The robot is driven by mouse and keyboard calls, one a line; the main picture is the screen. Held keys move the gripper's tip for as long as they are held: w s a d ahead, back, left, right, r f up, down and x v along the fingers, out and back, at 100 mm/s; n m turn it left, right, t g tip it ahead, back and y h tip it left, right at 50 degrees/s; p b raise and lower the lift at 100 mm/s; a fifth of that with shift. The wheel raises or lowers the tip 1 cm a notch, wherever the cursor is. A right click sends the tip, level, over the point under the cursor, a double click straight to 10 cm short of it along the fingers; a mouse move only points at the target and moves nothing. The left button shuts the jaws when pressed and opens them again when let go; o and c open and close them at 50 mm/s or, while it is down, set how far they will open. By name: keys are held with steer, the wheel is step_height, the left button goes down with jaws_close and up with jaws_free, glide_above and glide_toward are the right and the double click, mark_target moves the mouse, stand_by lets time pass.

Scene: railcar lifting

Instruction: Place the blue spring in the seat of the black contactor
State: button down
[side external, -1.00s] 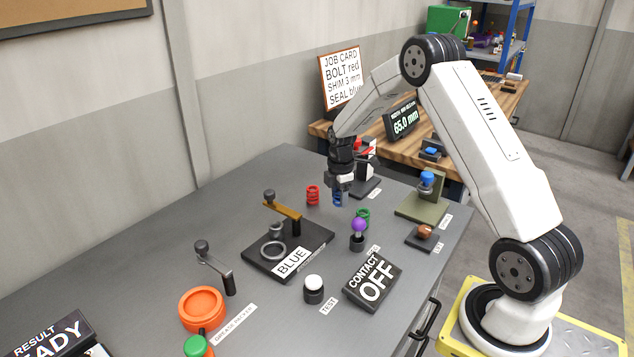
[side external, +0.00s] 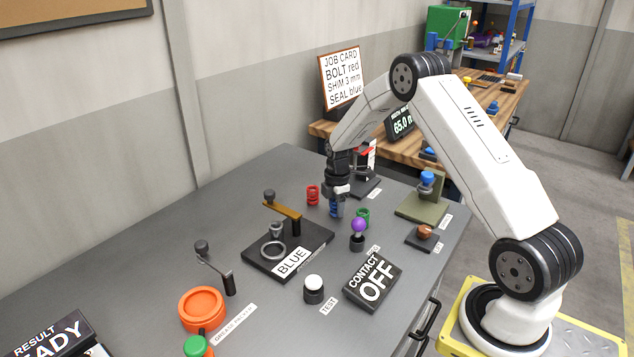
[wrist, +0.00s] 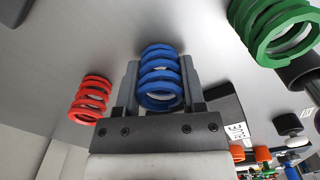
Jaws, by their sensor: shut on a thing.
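The blue spring (side external: 336,209) is upright between the red and green springs. My gripper (side external: 337,201) points down at it and is shut on it. In the wrist view the two grey fingers (wrist: 160,92) press on either side of the blue spring (wrist: 159,62). I cannot tell whether its lower end touches the table. The black contactor seems to be the black base (side external: 316,240) marked BLUE, left of and nearer than my gripper. It carries a metal ring (side external: 272,251), a small grey cup-like part above it and a brass lever (side external: 283,208).
A red spring (side external: 312,195) and a green spring (side external: 363,216) stand close beside my gripper. An orange ring-shaped dish (side external: 202,308) is front left. Bare table lies left.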

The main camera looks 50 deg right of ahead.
steer(key=shift+f, duration=0.15)
steer(key=shift+c, duration=0.9)
jaws_free()
steer(key=shift+r, duration=3.85)
steer(key=shift+a, duration=0.15)
